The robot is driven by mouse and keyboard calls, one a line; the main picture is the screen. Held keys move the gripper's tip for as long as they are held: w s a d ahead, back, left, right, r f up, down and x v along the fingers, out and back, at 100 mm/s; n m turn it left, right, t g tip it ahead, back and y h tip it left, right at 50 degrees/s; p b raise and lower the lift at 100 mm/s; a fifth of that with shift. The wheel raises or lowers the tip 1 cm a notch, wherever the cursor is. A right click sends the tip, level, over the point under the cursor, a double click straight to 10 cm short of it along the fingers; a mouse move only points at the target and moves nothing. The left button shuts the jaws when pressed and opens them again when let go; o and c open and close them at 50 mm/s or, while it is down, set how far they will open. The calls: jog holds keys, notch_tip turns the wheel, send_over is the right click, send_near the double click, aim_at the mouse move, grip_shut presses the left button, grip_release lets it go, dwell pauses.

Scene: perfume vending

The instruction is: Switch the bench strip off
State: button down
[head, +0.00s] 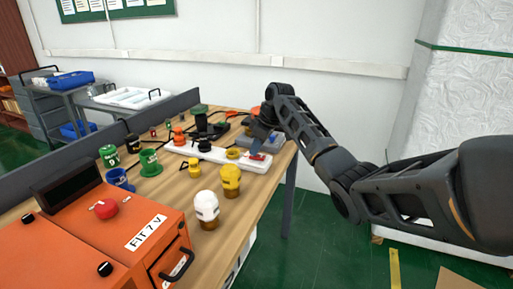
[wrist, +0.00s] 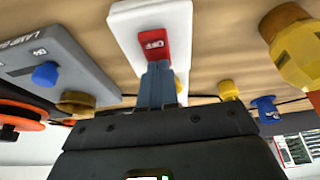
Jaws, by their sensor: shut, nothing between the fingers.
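The bench strip (head: 225,157) is a long white power strip lying on the wooden bench, with plugs along it. Its red rocker switch (head: 257,157) is at the near right end. In the wrist view the white strip end (wrist: 122,22) and the red switch (wrist: 152,38) with small white lettering are close up; I cannot read its position for certain. My gripper (head: 259,146) is shut and empty, over the switch end. In the wrist view its blue-grey fingertips (wrist: 157,66) are at the edge of the red switch; whether they touch is unclear.
A grey box with a blue knob (wrist: 45,73) lies beside the strip. Yellow (head: 230,178) and white (head: 206,206) capped bottles stand nearer. An orange machine (head: 90,240) fills the front left. White wall lies behind; open green floor is at right.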

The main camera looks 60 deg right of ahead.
jog(key=shift+s+f, duration=0.1)
jog(key=shift+f, duration=0.1)
jog(key=shift+s+p, duration=0.6)
jog(key=shift+s, duration=0.2)
jog(key=shift+r, duration=0.1)
